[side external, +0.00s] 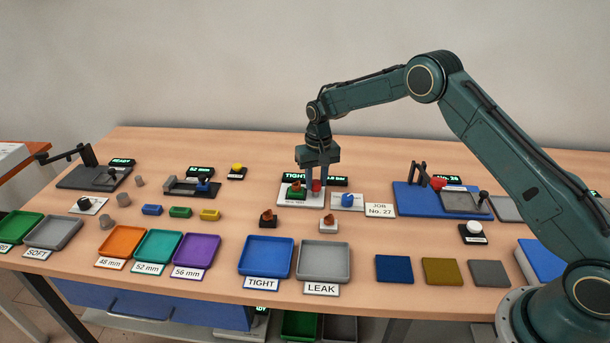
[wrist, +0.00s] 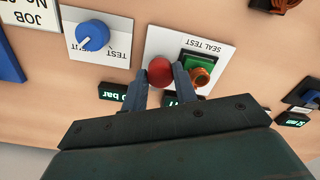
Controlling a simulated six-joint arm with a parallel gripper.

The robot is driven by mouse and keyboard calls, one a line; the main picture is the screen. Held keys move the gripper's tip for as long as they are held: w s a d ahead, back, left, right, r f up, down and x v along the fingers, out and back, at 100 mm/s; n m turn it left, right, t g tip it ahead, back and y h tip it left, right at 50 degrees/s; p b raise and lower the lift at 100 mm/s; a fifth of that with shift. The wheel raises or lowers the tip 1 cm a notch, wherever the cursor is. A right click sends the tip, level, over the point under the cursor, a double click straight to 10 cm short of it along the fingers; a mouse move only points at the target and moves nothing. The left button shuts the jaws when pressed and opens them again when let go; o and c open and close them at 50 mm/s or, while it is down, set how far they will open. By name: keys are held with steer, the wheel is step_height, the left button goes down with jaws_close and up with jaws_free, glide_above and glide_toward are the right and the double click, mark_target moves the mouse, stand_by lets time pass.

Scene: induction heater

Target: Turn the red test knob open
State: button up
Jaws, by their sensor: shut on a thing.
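The red test knob (wrist: 159,72) is round and stands on the white SEAL TEST plate (wrist: 222,40). In the side external view the knob (side external: 316,186) shows between the fingertips. My gripper (wrist: 160,77) points down from above, and its two fingers are shut on the red knob, one on each side. In the side external view my gripper (side external: 317,182) is over the plate's right part. A green block with an orange-brown fitting (wrist: 200,73) sits on the same plate, close beside the right finger in the wrist view. The knob's turn angle cannot be read.
A blue knob (wrist: 92,35) on its own white plate stands close to the SEAL TEST plate. A display (side external: 294,177) behind the plate reads TIGHT, and a bar display (wrist: 112,91) is next to it. The TIGHT tray (side external: 266,278) and LEAK tray (side external: 322,280) lie in front.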

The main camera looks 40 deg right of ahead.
mark_target(317, 182)
steer(key=o, duration=1)
steer(key=shift+c, duration=0.2)
steer(key=shift+r, duration=0.15)
step_height(317, 182, up, 14)
steer(key=shift+d+f, duration=0.15)
steer(key=shift+f, duration=0.05)
steer(key=shift+s+r, duration=0.1)
